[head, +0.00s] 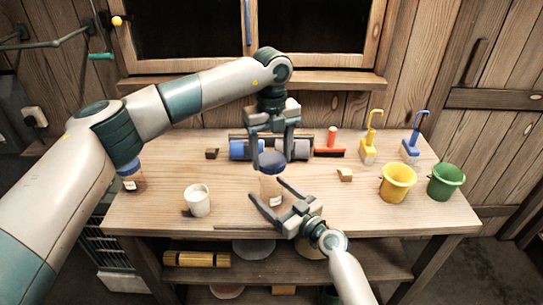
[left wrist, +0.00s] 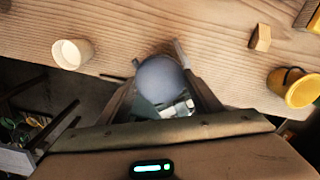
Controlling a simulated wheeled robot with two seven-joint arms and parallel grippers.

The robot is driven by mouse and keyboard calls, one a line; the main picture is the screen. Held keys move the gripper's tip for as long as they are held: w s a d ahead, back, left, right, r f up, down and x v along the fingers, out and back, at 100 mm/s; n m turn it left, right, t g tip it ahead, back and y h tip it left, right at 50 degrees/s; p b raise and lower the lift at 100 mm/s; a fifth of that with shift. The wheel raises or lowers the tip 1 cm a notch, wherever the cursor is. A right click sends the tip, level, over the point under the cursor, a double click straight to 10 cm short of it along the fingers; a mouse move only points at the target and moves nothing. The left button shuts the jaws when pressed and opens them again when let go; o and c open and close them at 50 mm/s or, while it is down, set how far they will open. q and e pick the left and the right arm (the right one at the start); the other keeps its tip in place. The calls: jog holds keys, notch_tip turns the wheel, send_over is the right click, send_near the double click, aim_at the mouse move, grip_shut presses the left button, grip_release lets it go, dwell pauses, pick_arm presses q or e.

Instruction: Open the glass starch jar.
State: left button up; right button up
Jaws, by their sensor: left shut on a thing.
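The glass jar (head: 271,191) with a blue lid (head: 271,164) stands upright on the wooden table near the front middle. Its lid also shows from above in the left wrist view (left wrist: 160,78). My left gripper (head: 270,160) points straight down from above and is shut on the blue lid, one finger on each side. My right gripper (head: 267,190) reaches in from the front right. Its fingers are spread wide at the jar's body; I see no clear contact with the glass.
A second blue-lidded jar (head: 131,178) stands at the left, close to my left arm. A white cup (head: 197,200) is left of the jar. A yellow bucket (head: 397,183) and a green bucket (head: 445,181) stand at the right. Tools and a blue roll (head: 240,150) lie behind.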

aim_at(272, 160)
jog(key=shift+s, duration=0.1)
pick_arm(q)
notch_tip(272, 160, down, 3)
jog(key=b, duration=0.2)
jog(key=shift+r+b, duration=0.1)
jog(key=shift+b, duration=0.3)
pick_arm(e)
jog(key=v, duration=1)
jog(key=shift+s+d+f, duration=0.1)
jog(key=shift+f, duration=0.05)
jog(key=shift+v, duration=0.8)
